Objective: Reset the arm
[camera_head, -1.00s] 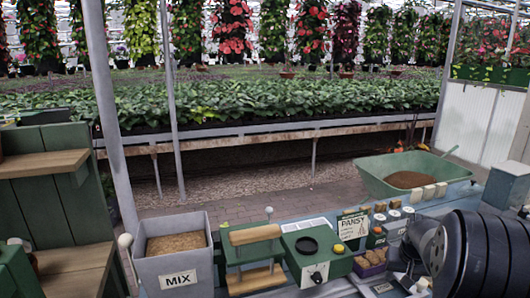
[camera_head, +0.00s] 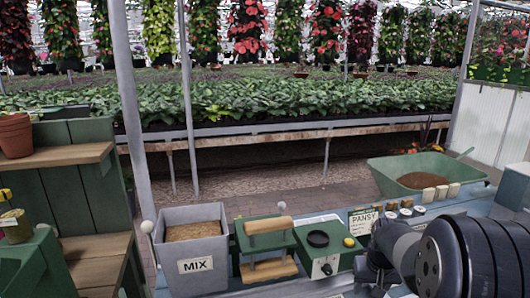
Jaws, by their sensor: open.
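My arm (camera_head: 465,258) fills the lower right corner as dark, rounded links with a grey joint. It reaches leftward, low over the right end of the workbench. My gripper's fingers do not show in this view. The arm hides part of the bench behind and under it.
A MIX bin (camera_head: 197,265) of brown material, a green press with wooden bars (camera_head: 268,242) and a green box with a black dial (camera_head: 327,267) stand along the bench. A PANSY card (camera_head: 363,221) and green tub (camera_head: 385,178) are farther right. A terracotta pot (camera_head: 15,136) sits on the left shelf.

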